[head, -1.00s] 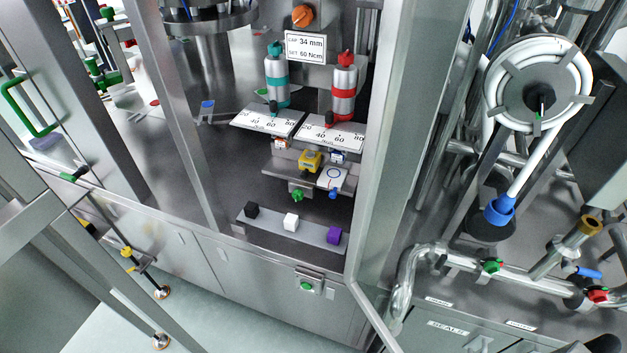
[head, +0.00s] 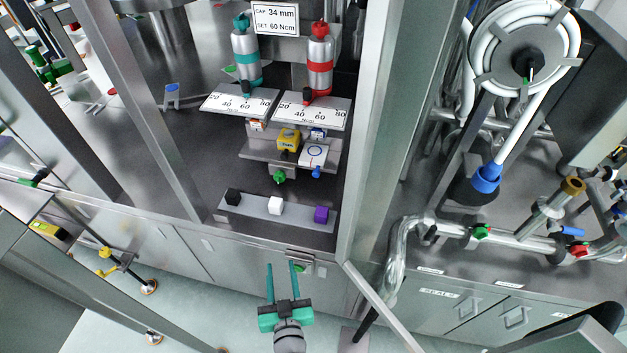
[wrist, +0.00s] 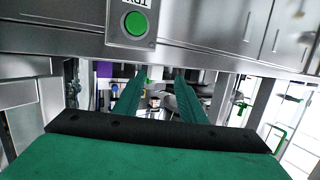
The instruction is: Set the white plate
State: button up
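Several white plates show in the head view. A left scale plate (head: 222,104) and a right scale plate (head: 328,117) carry printed numbers and Ncm, each with a black pointer. Above them, a white sign plate (head: 274,17) reads 34 mm and 60 Ncm. A small white plate with a blue ring (head: 313,156) lies on the metal shelf beside a yellow block (head: 288,139). My gripper (head: 280,265) is open and empty, in front of and below the cabinet's work surface, apart from all plates. Its teal fingers also show in the wrist view (wrist: 159,74).
A green button box (head: 300,265) is on the cabinet front close to my fingers. A steel post (head: 374,130) bounds the right.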

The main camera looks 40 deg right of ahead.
aim_at(315, 176)
jog(key=w+d+r+m+h, duration=0.1)
jog(key=d, duration=0.1)
jog(key=w+d+r+h, duration=0.1)
jog(key=w+d, duration=0.1)
jog(key=w+d+r+m+h, duration=0.1)
jog(key=d, duration=0.1)
jog(key=shift+w+d+r+m+g, duration=0.15)
jog(key=shift+w+m+g, duration=0.15)
jog(key=shift+g, duration=0.1)
jog(key=w+d+r+m+h, duration=0.1)
jog(key=w+d, duration=0.2)
jog(key=d, duration=0.2)
jog(key=w+d+r+m+g+h, duration=0.1)
jog(key=w+d+r, duration=0.1)
jog(key=d, duration=0.3)
jog(key=w+d+r+m+h, duration=0.1)
jog(key=w+d+r, duration=0.1)
jog(key=w+d, duration=0.3)
jog(key=shift+w+d+r+m+g+h, duration=0.1)
jog(key=shift+d+r+m+g+h, duration=0.15)
jog(key=shift+d+m+g+h, duration=0.15)
jog(key=shift+a, duration=0.1)
jog(key=shift+c, duration=0.6)
